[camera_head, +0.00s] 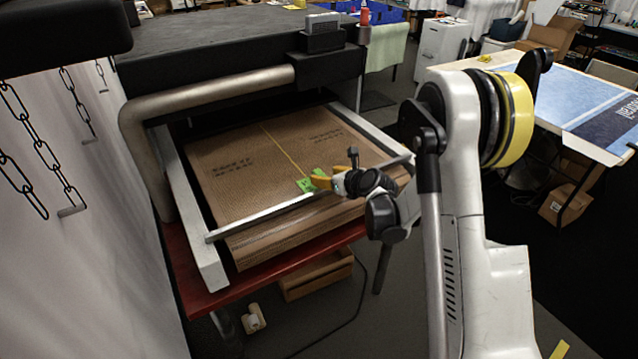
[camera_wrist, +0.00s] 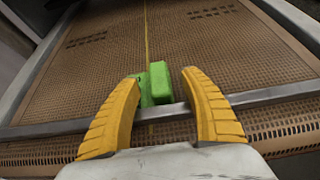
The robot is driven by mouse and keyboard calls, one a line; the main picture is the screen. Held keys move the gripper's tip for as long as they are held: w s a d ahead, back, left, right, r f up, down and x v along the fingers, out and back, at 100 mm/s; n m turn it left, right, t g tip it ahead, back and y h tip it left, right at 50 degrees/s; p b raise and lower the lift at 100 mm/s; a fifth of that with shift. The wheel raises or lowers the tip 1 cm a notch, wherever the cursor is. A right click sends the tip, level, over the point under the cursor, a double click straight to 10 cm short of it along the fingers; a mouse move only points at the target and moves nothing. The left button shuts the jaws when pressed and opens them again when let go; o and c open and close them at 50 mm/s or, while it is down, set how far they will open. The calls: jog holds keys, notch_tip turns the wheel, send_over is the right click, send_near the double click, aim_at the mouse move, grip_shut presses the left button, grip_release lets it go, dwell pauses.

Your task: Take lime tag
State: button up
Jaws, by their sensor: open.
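The lime tag (camera_wrist: 160,82) is a bright green piece with a raised block on its right and a flatter part on its left. It lies on the brown perforated bed near the front metal bar. In the head view the lime tag (camera_head: 306,184) is partly covered by my gripper. My gripper (camera_wrist: 160,78) has two yellow fingers, spread open, with the tag between and just beyond their tips. In the head view my gripper (camera_head: 322,181) reaches in from the right over the front bar. I cannot tell whether a finger touches the tag.
The brown bed (camera_head: 240,185) has a metal frame; its front bar (camera_head: 270,212) runs under my fingers. A thick grey roller tube (camera_head: 215,92) and a dark machine housing (camera_head: 220,45) stand behind. A wooden box (camera_head: 318,277) lies below. The bed is otherwise clear.

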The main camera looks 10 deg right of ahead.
aim_at(322, 175)
jog(key=b+x, duration=0.1)
jog(key=x, duration=0.2)
jog(key=shift+w+a+f, duration=0.15)
jog(key=shift+f, duration=0.15)
jog(key=shift+r, duration=0.1)
jog(key=c, duration=1.1)
jog(key=shift+r, duration=0.1)
jog(key=shift+c, duration=0.2)
